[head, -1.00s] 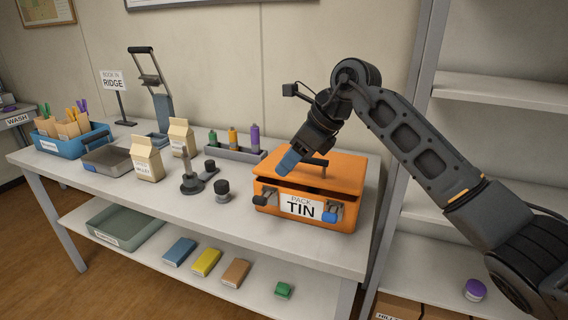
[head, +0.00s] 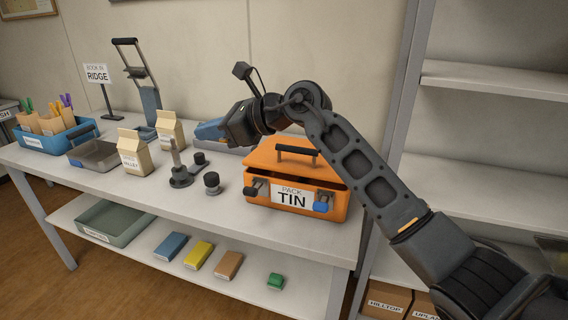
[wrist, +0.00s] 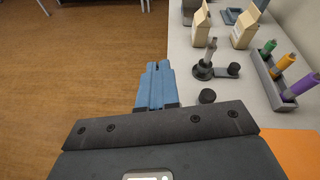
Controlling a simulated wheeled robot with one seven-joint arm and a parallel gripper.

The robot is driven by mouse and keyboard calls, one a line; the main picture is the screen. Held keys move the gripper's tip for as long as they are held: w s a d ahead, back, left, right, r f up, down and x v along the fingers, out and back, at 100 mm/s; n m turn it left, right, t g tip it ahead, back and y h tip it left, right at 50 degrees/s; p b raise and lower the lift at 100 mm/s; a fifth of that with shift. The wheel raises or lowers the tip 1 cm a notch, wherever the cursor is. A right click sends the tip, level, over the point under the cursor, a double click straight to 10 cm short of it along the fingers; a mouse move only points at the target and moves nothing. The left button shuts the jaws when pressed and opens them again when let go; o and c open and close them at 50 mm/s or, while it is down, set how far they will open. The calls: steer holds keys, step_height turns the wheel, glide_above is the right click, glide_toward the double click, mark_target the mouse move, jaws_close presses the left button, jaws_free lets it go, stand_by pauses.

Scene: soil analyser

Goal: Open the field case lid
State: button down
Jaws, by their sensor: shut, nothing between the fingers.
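The orange field case (head: 335,208) stands on the right part of the bench, labelled "PACK TIN". Its lid (head: 268,158) has a dark handle (head: 297,151) on top. A dark gap shows under the lid's front edge, so the lid looks slightly raised, not swung open. A dark latch (head: 256,187) is at the front left and a blue-tipped latch (head: 321,206) at the front right. My gripper (head: 205,131) is up and left of the case, clear of it, with blue fingers. In the wrist view the fingers (wrist: 154,84) are together and empty; the case's orange corner (wrist: 290,147) shows at lower right.
Left of the case are a dark stand (head: 179,176), a black knob-like piece (head: 211,181) and paper bags (head: 133,152). A rack with coloured tubes (wrist: 270,84) lies behind them. A metal shelf unit (head: 490,85) stands to the right. Bare bench lies in front.

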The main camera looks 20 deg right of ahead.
steer(key=w+a+r+m+t+y, duration=0.1)
steer(key=a+r+m+t+y, duration=0.1)
steer(key=a+r+t+y, duration=0.25)
steer(key=s+d+f+m+t+h, duration=0.1)
steer(key=s+d+f+m+h, duration=0.1)
steer(key=d+f+m+h, duration=0.55)
steer(key=s+d+f+m+t+h+b, duration=0.1)
steer(key=s+d+f+m+h, duration=0.3)
steer(key=h, duration=0.7)
steer(key=s+d+f+m+t+h, duration=0.1)
steer(key=d+f+m+t+h, duration=0.1)
steer(key=d+f+m+h, duration=0.45)
steer(key=w+d+r+h, duration=0.2)
steer(key=w, duration=0.5)
steer(key=shift+w+d+r+m+h, duration=0.15)
steer(key=shift+w+d+m+h, duration=0.05)
steer(key=shift+d+m+h, duration=0.15)
steer(key=shift+r, duration=0.1)
